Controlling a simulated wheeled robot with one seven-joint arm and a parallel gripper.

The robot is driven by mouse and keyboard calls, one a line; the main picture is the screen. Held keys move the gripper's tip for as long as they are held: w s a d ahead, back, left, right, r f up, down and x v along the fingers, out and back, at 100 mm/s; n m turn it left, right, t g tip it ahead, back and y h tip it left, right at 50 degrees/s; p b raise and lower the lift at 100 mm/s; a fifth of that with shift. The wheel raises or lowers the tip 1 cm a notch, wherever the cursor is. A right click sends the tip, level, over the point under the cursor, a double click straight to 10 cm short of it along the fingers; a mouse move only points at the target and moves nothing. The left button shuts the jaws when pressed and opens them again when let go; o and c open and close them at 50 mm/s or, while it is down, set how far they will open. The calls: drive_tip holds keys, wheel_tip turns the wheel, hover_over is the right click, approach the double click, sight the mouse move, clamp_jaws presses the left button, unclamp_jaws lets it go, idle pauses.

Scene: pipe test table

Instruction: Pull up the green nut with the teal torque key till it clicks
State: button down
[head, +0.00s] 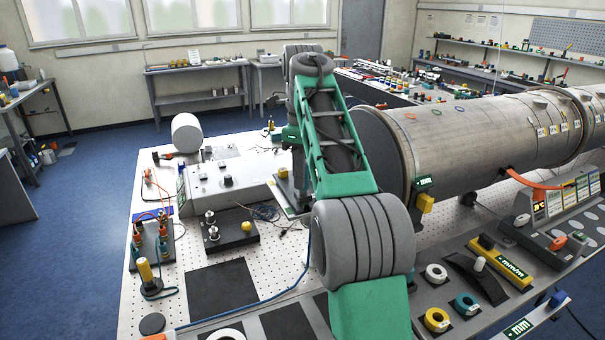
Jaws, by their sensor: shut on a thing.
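My arm rises from the bottom of the head view, reaches away over the table and bends down at its far end. My gripper's fingers are hidden behind the arm, so I cannot see what is between them. I cannot make out the teal torque key or the green nut; the arm covers part of the table and the near end of the big metal pipe (465,135). A teal ring (467,303) lies at the front right, but I cannot tell that it belongs to the task.
The white perforated table (265,262) carries a grey box (228,182), a black block with knobs (229,232) and red-and-teal fittings (150,243) at left. A yellow ring (437,320) and white ring (436,273) lie at front right. A blue cable crosses the front.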

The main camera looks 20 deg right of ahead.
drive_tip(key=shift+r, duration=0.1)
idle(0.3)
drive_tip(key=shift+m, duration=0.4)
drive_tip(key=shift+p, duration=0.5)
drive_tip(key=shift+m, duration=0.3)
drive_tip(key=shift+n, duration=0.5)
drive_tip(key=shift+p, duration=0.3)
